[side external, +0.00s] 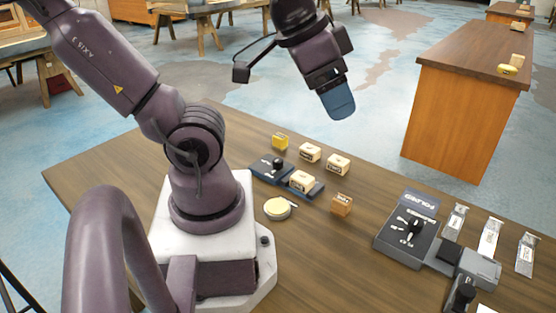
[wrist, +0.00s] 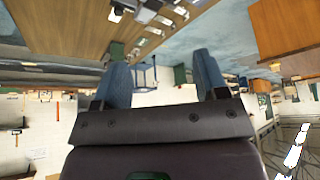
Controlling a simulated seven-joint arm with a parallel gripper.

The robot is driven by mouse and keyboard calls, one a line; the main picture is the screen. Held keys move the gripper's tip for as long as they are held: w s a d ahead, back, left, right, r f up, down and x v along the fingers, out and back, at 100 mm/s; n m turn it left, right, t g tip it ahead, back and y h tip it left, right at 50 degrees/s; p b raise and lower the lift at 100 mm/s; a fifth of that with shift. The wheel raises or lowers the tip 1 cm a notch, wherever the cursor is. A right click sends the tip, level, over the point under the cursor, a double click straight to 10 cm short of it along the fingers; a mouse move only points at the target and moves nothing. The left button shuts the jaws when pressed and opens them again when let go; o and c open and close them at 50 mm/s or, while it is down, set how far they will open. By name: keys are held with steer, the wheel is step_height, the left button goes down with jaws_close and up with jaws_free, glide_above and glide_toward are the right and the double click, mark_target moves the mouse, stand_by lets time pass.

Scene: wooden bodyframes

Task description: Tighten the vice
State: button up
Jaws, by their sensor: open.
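My gripper (side external: 338,105) is raised high above the far side of the table, well clear of everything on it. In the wrist view its two blue fingers (wrist: 162,75) stand wide apart with nothing between them. A grey vice-like fixture (side external: 480,268) with dark parts sits near the table's right front. A black knob (side external: 462,293) stands beside it, partly cut by the frame edge. A blue-grey fixture (side external: 268,176) with a black knob (side external: 277,163) lies mid-table, with a labelled wooden block (side external: 302,181) on it. I cannot tell for certain which fixture is the vice.
A dark board marked "FOLDED" (side external: 395,243) with a black handle lies left of the grey fixture. Several small blocks, a round pale disc (side external: 277,208) and silver packets (side external: 490,237) are on the wooden table (side external: 115,165). Another wooden bench (side external: 455,125) stands behind. The air around my gripper is free.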

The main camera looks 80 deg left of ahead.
steer(key=shift+a+f, duration=0.1)
steer(key=shift+c, duration=0.4)
steer(key=m+g, duration=0.6)
steer(key=m, duration=3)
glide_above(278, 159)
step_height(278, 159, down, 19)
step_height(278, 159, down, 12)
